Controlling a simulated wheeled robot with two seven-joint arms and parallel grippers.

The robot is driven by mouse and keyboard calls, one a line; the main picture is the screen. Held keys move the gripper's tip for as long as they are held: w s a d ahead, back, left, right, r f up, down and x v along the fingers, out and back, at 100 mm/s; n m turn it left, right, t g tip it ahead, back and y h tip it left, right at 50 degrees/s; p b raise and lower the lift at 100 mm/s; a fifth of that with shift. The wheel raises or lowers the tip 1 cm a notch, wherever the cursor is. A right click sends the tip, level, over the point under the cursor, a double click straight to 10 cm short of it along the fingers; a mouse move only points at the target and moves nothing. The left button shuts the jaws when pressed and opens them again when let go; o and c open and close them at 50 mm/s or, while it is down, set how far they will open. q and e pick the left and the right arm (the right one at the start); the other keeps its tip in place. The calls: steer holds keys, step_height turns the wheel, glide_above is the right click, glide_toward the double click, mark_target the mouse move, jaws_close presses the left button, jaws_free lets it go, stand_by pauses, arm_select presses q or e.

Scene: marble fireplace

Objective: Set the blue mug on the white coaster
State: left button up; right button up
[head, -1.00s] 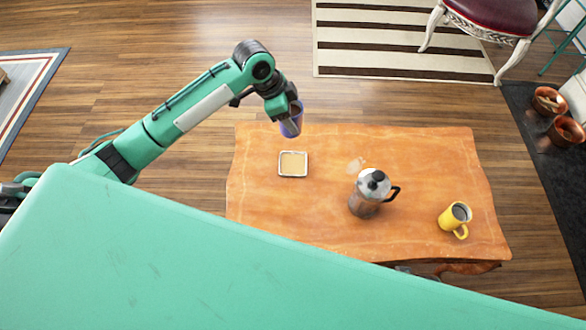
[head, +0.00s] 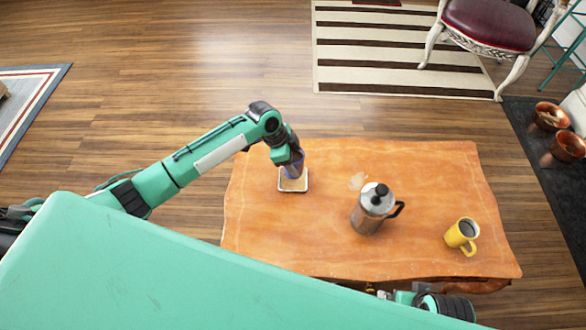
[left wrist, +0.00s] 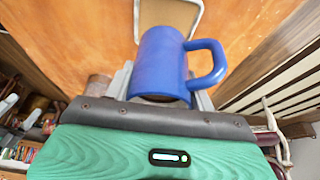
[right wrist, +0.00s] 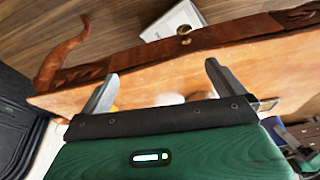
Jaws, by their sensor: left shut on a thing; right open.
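The blue mug (head: 298,166) is in my left gripper (head: 289,155), over the far part of the coaster in the head view. In the left wrist view the mug (left wrist: 158,62) is held between the fingers of the left gripper (left wrist: 160,90), its handle to the right. The white-rimmed coaster with a tan middle (head: 293,187) lies on the table's left part; it also shows behind the mug in the left wrist view (left wrist: 168,13). Whether mug and coaster touch, I cannot tell. My right gripper (right wrist: 160,80) is open and empty near the table edge.
The tabletop between coaster and pot is clear. A chair (head: 488,25) stands beyond the table.

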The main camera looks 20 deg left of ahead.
arm_select(q)
step_height(320, 180, down, 4)
steer(key=shift+r+b, duration=0.1)
steer(key=shift+b, duration=0.25)
steer(key=shift+f, duration=0.3)
steer(key=o, duration=1.3)
steer(key=shift+f, duration=0.1)
arm_select(e)
steer(key=shift+v, duration=0.75)
steer(key=shift+r, duration=0.1)
arm_select(q)
steer(key=shift+a+r, duration=0.15)
steer(key=shift+r, duration=0.25)
steer(key=p+v, duration=0.1)
steer(key=v, duration=1)
steer(key=shift+s+a+r+p, duration=0.1)
steer(key=shift+a+r+p, duration=0.05)
steer(key=shift+p, duration=0.2)
arm_select(e)
steer(key=x, duration=0.4)
steer(key=shift+s, duration=0.25)
